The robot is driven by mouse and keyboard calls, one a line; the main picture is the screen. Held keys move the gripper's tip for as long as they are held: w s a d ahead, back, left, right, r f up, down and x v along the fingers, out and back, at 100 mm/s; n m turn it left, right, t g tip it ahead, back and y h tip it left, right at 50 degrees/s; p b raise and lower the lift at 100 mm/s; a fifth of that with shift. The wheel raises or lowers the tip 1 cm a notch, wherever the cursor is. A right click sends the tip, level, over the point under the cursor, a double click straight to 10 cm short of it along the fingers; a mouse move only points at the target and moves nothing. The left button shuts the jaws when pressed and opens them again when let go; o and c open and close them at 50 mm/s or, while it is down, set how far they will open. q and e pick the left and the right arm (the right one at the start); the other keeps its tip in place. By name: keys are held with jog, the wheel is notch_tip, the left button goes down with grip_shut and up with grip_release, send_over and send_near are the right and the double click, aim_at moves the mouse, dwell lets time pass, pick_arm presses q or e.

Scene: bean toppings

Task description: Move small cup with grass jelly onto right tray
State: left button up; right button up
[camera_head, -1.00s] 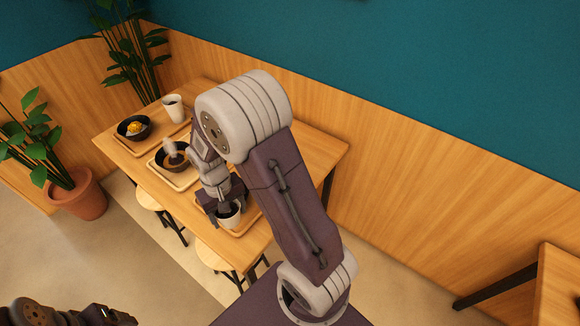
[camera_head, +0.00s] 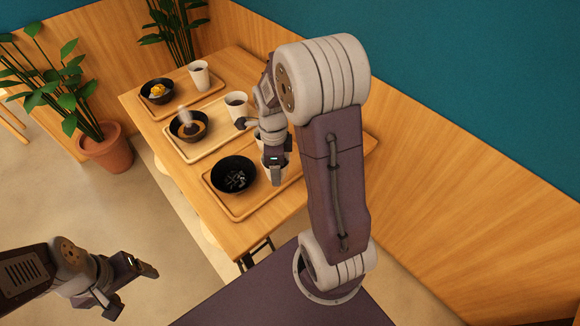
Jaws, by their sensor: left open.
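A white cup (camera_head: 261,170) shows only in part behind my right gripper (camera_head: 274,176), at the back of the nearest, right tray (camera_head: 238,214). My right gripper points down at this cup; its jaws and the cup's contents are hidden, so I cannot tell whether it grips it. A black bowl with dark cubes (camera_head: 234,174) stands on the same tray, left of the gripper. My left gripper (camera_head: 130,288) is open and empty at lower left, away from the table.
The middle tray (camera_head: 184,152) holds a black bowl (camera_head: 188,127) and a white cup (camera_head: 237,104). The far tray (camera_head: 167,112) holds a bowl with yellow topping (camera_head: 158,91) and another white cup (camera_head: 199,75). A potted plant (camera_head: 105,150) stands left of the table.

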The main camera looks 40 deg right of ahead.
jog(key=shift+d+m, duration=0.2)
jog(key=shift+m, duration=0.3)
jog(key=w+d+f, duration=0.2)
jog(key=d, duration=0.1)
jog(key=w+d+f, duration=0.2)
jog(key=d, duration=0.1)
jog(key=w+d+f, duration=0.3)
jog(key=shift+d, duration=0.2)
notch_tip(320, 180, down, 4)
jog(key=shift+s+a+r+b, duration=0.1)
jog(key=shift+b, duration=0.4)
jog(key=shift+f, duration=0.25)
jog(key=o, duration=1.5)
jog(key=shift+r, duration=0.25)
notch_tip(320, 180, up, 12)
jog(key=p, duration=0.2)
jog(key=s+a+n, duration=0.1)
jog(key=a+n, duration=0.2)
jog(key=s+a+n, duration=0.1)
jog(key=a+n, duration=0.2)
jog(key=n, duration=0.1)
jog(key=s+a+n, duration=0.1)
jog(key=a+n, duration=0.2)
jog(key=shift+s+a+r, duration=0.15)
jog(key=shift+s, duration=0.2)
jog(key=s+a+f+n+t, duration=0.1)
jog(key=s+a+n, duration=0.8)
jog(key=n, duration=0.6)
jog(key=shift+s+n, duration=0.4)
jog(key=shift+s, duration=0.3)
